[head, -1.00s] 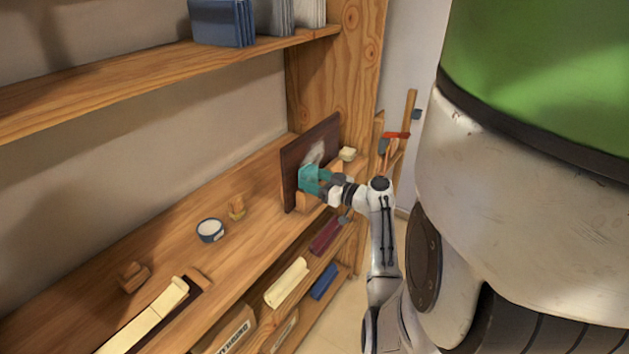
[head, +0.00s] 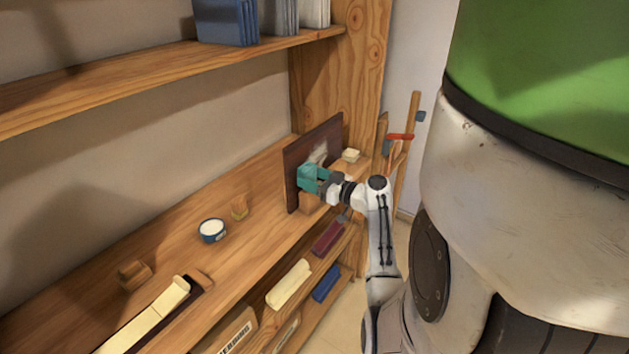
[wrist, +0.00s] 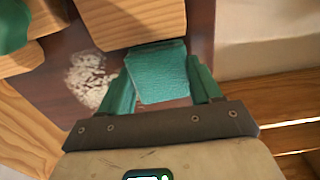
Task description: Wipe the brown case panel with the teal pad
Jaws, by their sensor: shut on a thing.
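The brown case panel (head: 294,168) stands upright on the wooden bench top, near the wooden post. It bears a whitish patch (head: 320,153), which also shows in the wrist view (wrist: 88,80), left of the pad. My gripper (head: 322,182) is at the panel's front face. In the wrist view its green fingers are shut on the teal pad (wrist: 162,76), one on each side. The pad lies over the panel, below and beside the patch in the head view. Whether it presses on the surface I cannot tell. The pad and fingers hide part of the panel.
Wooden blocks (wrist: 130,18) stand close in front of the panel beside the pad. A small bowl (head: 212,230) and a small wooden block (head: 240,207) are on the bench to the left. A shelf (head: 150,85) runs above. A pale block (head: 350,155) lies right of the panel.

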